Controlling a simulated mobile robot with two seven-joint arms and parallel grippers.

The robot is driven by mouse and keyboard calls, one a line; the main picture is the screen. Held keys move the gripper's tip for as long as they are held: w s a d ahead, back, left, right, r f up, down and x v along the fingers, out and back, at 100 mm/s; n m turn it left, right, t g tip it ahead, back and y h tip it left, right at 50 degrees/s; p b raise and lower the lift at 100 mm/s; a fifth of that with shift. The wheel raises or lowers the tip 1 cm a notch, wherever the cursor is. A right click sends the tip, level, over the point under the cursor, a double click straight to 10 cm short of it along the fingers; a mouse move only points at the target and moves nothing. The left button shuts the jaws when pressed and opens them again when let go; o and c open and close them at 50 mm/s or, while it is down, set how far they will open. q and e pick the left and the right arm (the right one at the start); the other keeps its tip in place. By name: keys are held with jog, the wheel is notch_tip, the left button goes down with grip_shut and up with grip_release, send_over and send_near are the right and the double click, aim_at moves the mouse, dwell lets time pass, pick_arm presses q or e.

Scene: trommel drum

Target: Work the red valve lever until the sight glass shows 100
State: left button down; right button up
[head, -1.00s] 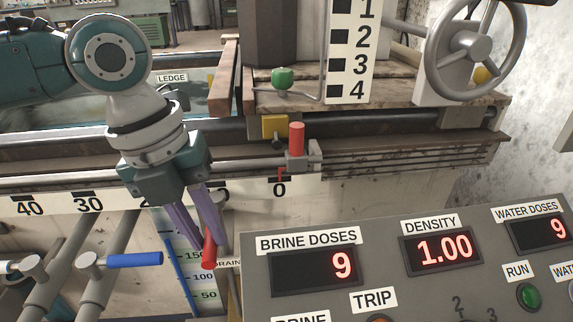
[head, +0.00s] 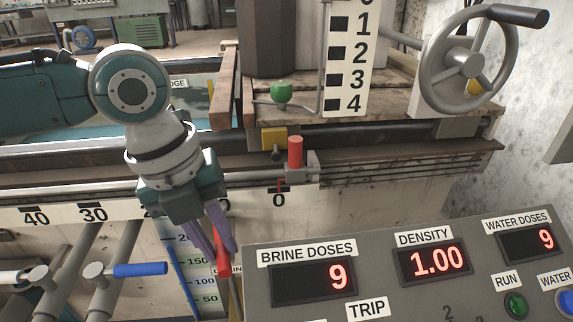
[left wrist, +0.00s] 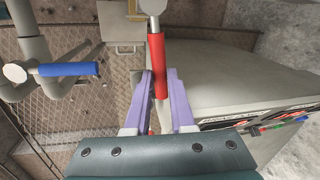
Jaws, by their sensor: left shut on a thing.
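The red valve lever (head: 223,258) hangs low left of the control panel, partly hidden by my left gripper's fingers. My left gripper (head: 224,250) has its purple fingers shut on the lever. In the left wrist view the red lever (left wrist: 156,58) runs between the two fingers (left wrist: 159,78) and joins a grey valve body at the top. The sight glass (head: 181,265), with its blue strip and scale marked 150, 100 and 50, stands just left of the lever. Its liquid level is too small to tell. My right gripper is not in view.
A blue-handled valve (head: 140,270) on grey pipes stands to the left. The control panel (head: 400,296) at the lower right reads brine doses 9, density 1.00 and water doses 9. A red-topped pointer (head: 295,152) and a handwheel (head: 468,65) are above.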

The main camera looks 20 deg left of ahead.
pick_arm(q)
jog(key=shift+w+d+n+t+y+p, duration=0.2)
jog(key=shift+w+d+n+p, duration=0.3)
jog(key=shift+w+n+p, duration=0.6)
jog(key=shift+w+d+n+t+y+p, duration=0.15)
jog(key=shift+w+d+n+p, duration=0.5)
jog(key=shift+n, duration=1)
jog(key=shift+w+d+n+t+y+p, duration=0.1)
jog(key=shift+w+d+n+y+p, duration=0.25)
jog(key=shift+w+n+p, duration=0.55)
jog(key=shift+s+n, duration=0.25)
jog(key=shift+n, duration=0.2)
jog(key=c, duration=0.8)
grip_release()
jog(key=shift+o, duration=0.2)
jog(key=shift+r, duration=0.1)
